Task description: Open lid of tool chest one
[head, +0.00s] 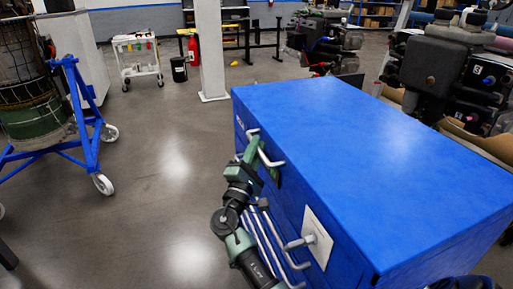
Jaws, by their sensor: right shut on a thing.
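The blue tool chest (345,135) fills the right half of the head view, and its flat lid is down. Its side face turned to the lower left has a pale metal handle (268,160) near the top edge. My right gripper (256,160) is at this handle and shut on it. The fingertips are small and partly hidden by the handle and the chest. My left gripper is not in view.
Beside my right arm, bent metal bars and a white plate with a latch (317,240) are on the chest's side. A white pillar (211,50) stands behind. A blue wheeled stand (82,110) is at left. Grey floor (150,215) between is clear.

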